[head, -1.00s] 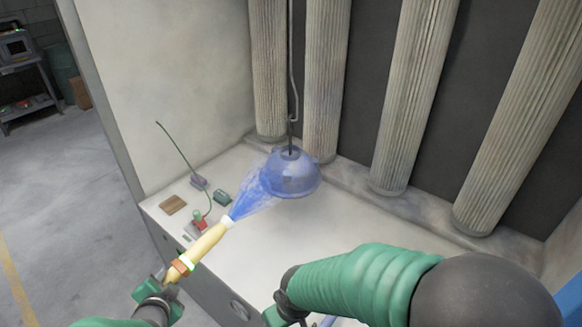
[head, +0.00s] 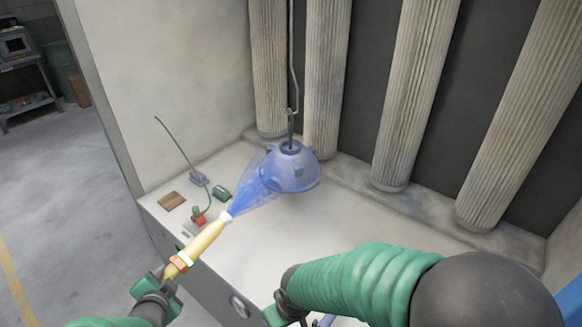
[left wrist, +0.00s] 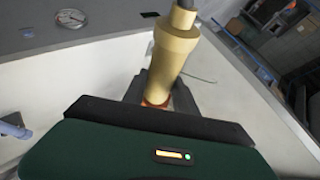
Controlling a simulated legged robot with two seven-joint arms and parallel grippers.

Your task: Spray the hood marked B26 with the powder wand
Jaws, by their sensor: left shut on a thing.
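A dome-shaped hood (head: 291,172) hangs from a hooked rod inside the booth. It looks blue-grey, and small lugs show on its side. No B26 mark can be read on it. My left gripper (head: 168,278) is shut on the cream powder wand (head: 205,243), which also shows in the left wrist view (left wrist: 172,48). The wand points up and right, apart from the hood. A blue powder cloud (head: 253,190) fans from its white tip onto the hood's left side. My right arm comes in from the right; its gripper end is at the bottom edge, cut off and unclear.
On the ledge's left lie a brown block (head: 172,201), a green box (head: 221,193), a grey-purple item (head: 198,178) and a red-and-green item (head: 198,215) with a thin green cable. Pleated filter columns (head: 408,100) line the back. The booth floor (head: 255,250) is mostly bare.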

